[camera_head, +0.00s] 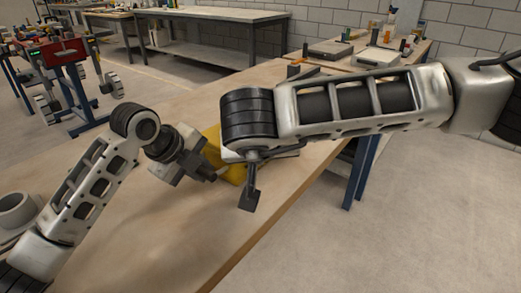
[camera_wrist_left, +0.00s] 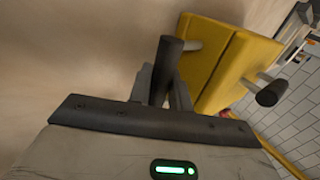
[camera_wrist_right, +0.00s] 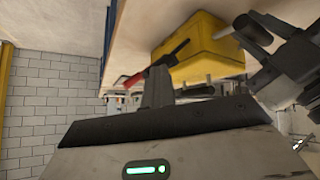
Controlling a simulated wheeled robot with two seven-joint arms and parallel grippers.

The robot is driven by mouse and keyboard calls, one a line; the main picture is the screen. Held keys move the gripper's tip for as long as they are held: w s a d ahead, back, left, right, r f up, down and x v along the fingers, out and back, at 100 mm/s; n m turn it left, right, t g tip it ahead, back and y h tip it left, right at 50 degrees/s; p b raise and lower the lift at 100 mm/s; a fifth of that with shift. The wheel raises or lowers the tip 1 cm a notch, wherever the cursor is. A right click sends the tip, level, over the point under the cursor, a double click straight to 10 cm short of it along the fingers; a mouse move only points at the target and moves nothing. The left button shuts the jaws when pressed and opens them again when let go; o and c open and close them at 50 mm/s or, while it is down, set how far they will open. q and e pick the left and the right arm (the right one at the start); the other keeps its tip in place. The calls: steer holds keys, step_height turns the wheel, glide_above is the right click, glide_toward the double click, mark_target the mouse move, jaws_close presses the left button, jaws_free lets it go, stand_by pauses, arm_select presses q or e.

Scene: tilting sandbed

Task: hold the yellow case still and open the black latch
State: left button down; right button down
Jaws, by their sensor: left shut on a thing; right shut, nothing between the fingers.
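The yellow case (camera_head: 233,173) sits on the wooden table, partly hidden behind my arms in the head view. It shows better in the left wrist view (camera_wrist_left: 240,62) and the right wrist view (camera_wrist_right: 213,52). My left gripper (camera_wrist_left: 166,88) is shut on a black bar handle (camera_wrist_left: 168,58) standing off the case on a pale post. A second black bar (camera_wrist_left: 271,93) stands out from the case's other side. My right gripper (camera_wrist_right: 158,84) is shut and empty, overlapping the dark latch lever (camera_wrist_right: 172,54) in its view; contact cannot be told.
The wooden table (camera_head: 190,240) is bare in front of the case. A grey round container (camera_head: 15,208) stands at its left. Tools and boxes (camera_head: 375,60) lie at the far end. My right forearm crosses above the case.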

arm_select(q)
steer(key=shift+a, duration=0.1)
arm_select(e)
steer(key=shift+d+r, duration=0.1)
steer(key=shift+d, duration=0.1)
steer(key=s+d+r, duration=0.1)
steer(key=s+r, duration=0.4)
steer(key=s, duration=0.3)
steer(key=shift+s, duration=0.4)
steer(key=shift+f, duration=0.1)
arm_select(q)
steer(key=c, duration=1.2)
jaws_free()
